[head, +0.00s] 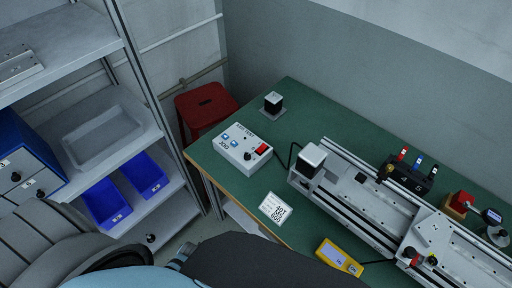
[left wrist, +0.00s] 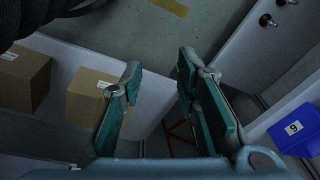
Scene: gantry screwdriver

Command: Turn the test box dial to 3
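A white control box (head: 243,149), which looks like the test box, lies on the green bench near its left edge. It carries two blue buttons, a red switch and a small black knob (head: 248,156); the knob's setting is too small to read. My left gripper (left wrist: 160,64) shows in the left wrist view with its two teal fingers apart and nothing between them. It is over the floor and shelf area, away from the box. My right gripper is in neither view.
The green bench (head: 222,165) also holds a long grey gantry rail (head: 345,205), a white printed card (head: 275,208) and a yellow device (head: 338,258). A red stool (head: 205,105) stands behind the bench's left corner. Shelves with blue bins (head: 106,202) stand left. Cardboard boxes (left wrist: 92,92) show in the left wrist view.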

